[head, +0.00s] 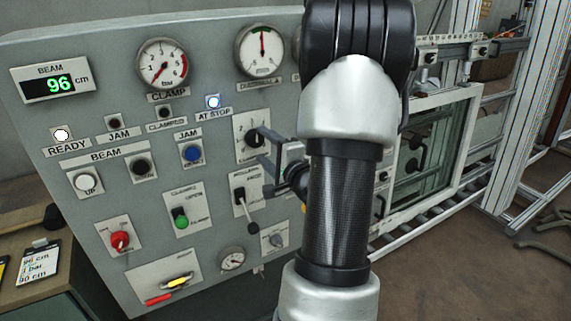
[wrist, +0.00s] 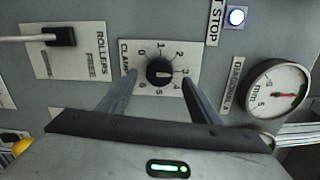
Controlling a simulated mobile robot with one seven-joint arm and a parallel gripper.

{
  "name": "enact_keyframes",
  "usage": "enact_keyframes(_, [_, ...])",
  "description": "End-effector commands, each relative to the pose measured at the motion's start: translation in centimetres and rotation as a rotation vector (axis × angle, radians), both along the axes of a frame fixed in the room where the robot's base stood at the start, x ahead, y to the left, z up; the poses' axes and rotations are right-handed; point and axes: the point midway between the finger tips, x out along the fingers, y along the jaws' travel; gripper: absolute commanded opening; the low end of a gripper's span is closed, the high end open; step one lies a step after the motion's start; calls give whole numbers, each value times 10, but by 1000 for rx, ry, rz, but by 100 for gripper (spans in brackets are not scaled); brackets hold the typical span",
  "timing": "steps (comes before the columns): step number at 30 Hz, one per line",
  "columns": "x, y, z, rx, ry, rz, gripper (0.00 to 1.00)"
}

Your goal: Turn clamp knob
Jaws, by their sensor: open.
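The clamp knob (wrist: 159,71) is a round black dial on a white plate (wrist: 139,87) with numbers around it, labelled CLAMP. In the wrist view its light mark points towards the 3. The knob also shows in the head view (head: 254,138) on the grey panel, left of my arm. My gripper (wrist: 159,76) is open, with one finger on each side of the knob in the wrist view. I cannot tell whether the fingertips touch the panel, but a gap shows between each finger and the knob. In the head view my arm hides part of the gripper.
The grey panel (head: 60,110) carries gauges, buttons and switches around the knob. The rollers lever (wrist: 60,37) is close by, as is the diagonal gauge (wrist: 278,88). A lit AT STOP lamp (head: 213,102) is above. The beam display (head: 55,84) reads 96 cm.

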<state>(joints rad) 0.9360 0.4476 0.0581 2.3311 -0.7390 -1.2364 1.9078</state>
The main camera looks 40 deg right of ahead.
Motion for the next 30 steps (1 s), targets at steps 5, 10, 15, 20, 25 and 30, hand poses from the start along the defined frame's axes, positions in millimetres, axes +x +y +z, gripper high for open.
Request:
enact_keyframes(5, [-45,7,2,-1,0,-5,58])
enact_keyframes(10, [-87,15,4,0,0,-6,58])
enact_keyframes(15, [-104,19,-3,-9,-5,-1,58])
enact_keyframes(20, [-118,22,-3,-8,-6,1,58])
enact_keyframes(25, [-129,24,0,-7,-5,5,58])
enact_keyframes(30, [-137,26,3,-4,-3,1,58])
